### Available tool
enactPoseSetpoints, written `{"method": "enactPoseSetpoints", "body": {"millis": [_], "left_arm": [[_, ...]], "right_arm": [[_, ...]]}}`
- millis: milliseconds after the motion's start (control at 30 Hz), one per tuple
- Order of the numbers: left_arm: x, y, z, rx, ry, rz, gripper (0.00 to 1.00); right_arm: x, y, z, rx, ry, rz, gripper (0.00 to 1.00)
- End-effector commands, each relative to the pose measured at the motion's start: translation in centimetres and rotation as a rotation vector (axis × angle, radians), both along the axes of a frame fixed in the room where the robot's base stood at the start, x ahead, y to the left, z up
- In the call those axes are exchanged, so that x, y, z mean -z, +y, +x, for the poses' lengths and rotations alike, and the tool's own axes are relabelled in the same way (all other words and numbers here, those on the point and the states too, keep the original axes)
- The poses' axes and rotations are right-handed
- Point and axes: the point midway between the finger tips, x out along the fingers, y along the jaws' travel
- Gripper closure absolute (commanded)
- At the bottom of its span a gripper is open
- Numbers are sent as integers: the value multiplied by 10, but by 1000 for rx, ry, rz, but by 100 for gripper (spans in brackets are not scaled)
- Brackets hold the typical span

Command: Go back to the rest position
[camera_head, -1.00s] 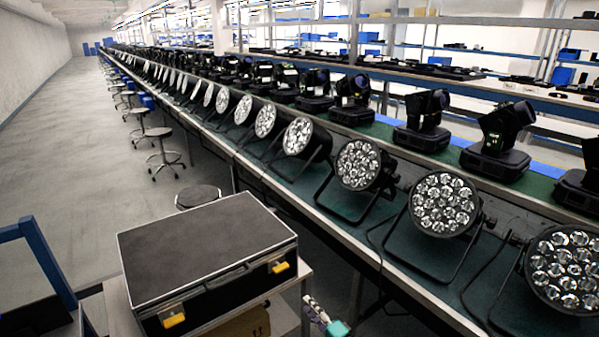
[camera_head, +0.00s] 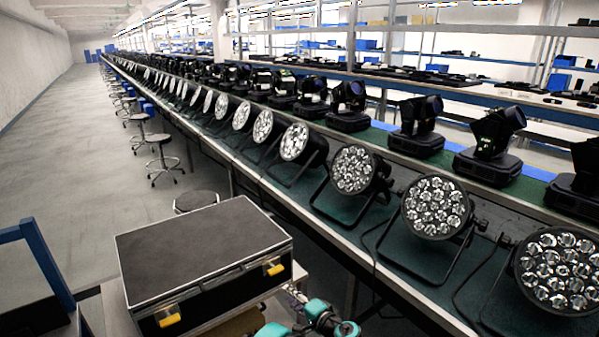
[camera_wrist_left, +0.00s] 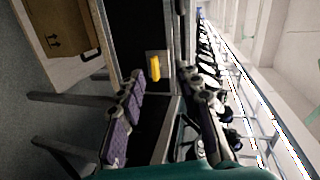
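My left gripper (camera_head: 291,294) is low in the head view, beside the right front corner of the black case (camera_head: 200,245). Its teal arm links show at the bottom edge. In the left wrist view, the two padded fingers (camera_wrist_left: 163,82) stand apart with nothing held between them. The case (camera_wrist_left: 128,35) and its yellow latch (camera_wrist_left: 153,68) lie beyond the fingertips. I cannot tell from these views whether a finger touches the case. My right gripper is not in view.
A row of par cans (camera_head: 437,206) stands on the long green-topped bench to the right, with moving-head lights (camera_head: 490,145) behind. The case rests on a small table over a cardboard box (camera_wrist_left: 65,25). Stools (camera_head: 160,155) line the bench; the left floor is clear.

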Motion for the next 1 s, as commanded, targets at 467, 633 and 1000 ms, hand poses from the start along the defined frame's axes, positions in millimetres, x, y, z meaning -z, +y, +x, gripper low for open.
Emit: {"method": "enactPoseSetpoints", "body": {"millis": [467,633,1000], "left_arm": [[-103,118,-87,-116,172,-474,66],[-123,146,-146,-159,196,-668,66],[-127,163,-282,-244,171,-1094,66]], "right_arm": [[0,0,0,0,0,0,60],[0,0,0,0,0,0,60],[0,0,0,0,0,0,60]]}}
